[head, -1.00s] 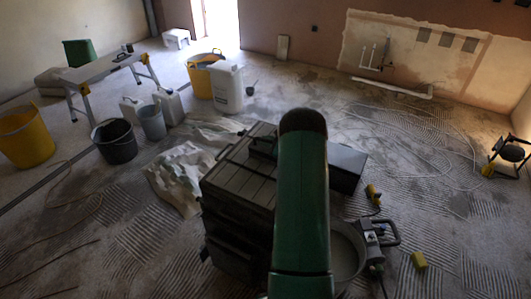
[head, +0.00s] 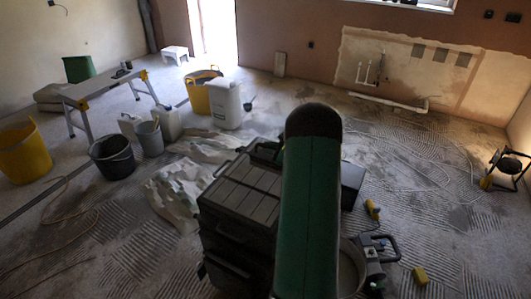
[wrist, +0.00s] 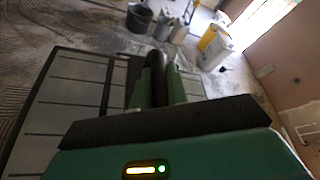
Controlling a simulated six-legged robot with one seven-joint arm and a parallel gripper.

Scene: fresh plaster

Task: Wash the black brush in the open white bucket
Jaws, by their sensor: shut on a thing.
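My gripper (wrist: 157,88) shows in the wrist view, its two green fingers shut on a dark, rounded thing that fits the black brush (wrist: 158,62). Its bristles cannot be made out. In the head view my green arm hides the gripper and brush. A pale, open round bucket (head: 351,271) stands just right of my arm, partly covered by it; I cannot tell if it is the white bucket. A tall white container (head: 226,105) stands further back; its top is not clear. It also shows in the wrist view (wrist: 214,50), well beyond the fingers.
A black bucket (head: 112,158), grey bucket (head: 149,139) and yellow tubs (head: 24,153) stand at left, near a trestle bench (head: 92,88). A crumpled sheet (head: 175,190) lies beside my body. A mixing tool (head: 372,262) is at right.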

